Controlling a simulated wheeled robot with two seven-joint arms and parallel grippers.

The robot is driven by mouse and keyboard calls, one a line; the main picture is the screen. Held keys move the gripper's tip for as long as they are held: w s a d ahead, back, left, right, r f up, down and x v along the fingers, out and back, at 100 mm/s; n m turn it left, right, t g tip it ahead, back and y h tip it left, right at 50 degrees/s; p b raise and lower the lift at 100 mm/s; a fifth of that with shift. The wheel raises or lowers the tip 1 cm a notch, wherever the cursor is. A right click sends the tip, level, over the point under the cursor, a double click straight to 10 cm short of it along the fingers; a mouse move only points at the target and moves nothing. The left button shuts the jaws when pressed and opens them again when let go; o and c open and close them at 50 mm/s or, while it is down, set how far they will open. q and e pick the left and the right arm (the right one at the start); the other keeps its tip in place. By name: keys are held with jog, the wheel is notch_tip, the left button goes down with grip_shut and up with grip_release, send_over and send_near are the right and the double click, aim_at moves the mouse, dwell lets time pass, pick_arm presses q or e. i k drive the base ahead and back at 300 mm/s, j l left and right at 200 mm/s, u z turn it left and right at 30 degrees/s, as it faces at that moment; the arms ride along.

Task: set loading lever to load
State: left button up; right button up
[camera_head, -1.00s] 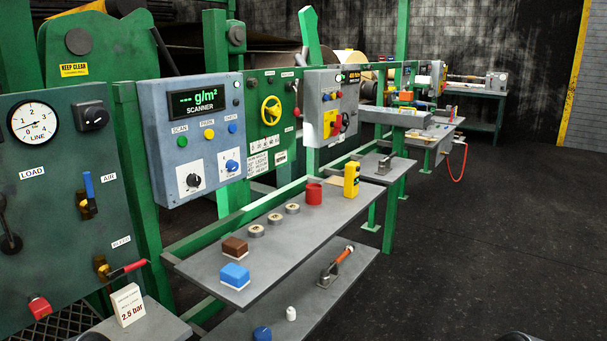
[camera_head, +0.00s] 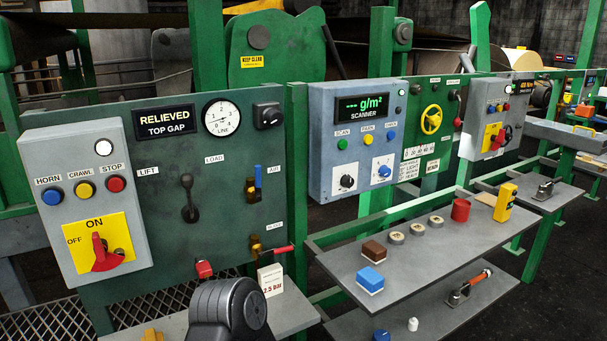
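The loading lever (camera_head: 188,200) is a black handle with a round knob on the green panel (camera_head: 240,180). It stands about upright, between the LIFT label (camera_head: 148,171) at its left and the LOAD label (camera_head: 214,159) at its upper right. The display above reads RELIEVED, TOP GAP (camera_head: 167,122). A dark rounded part at the bottom centre looks like part of my own arm. It stands in front of the panel's lower edge and the shelf. Neither gripper's fingers show in this view.
A grey box with buttons and a red ON/OFF switch (camera_head: 101,252) is left of the lever. A blue-handled AIR valve (camera_head: 257,182), a red-handled BLEED valve (camera_head: 272,250) and a 2.5 bar card (camera_head: 271,280) are to its right. The shelf (camera_head: 400,264) holds several small items.

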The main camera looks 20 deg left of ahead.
aim_at(187, 180)
jog(key=u, duration=1.55)
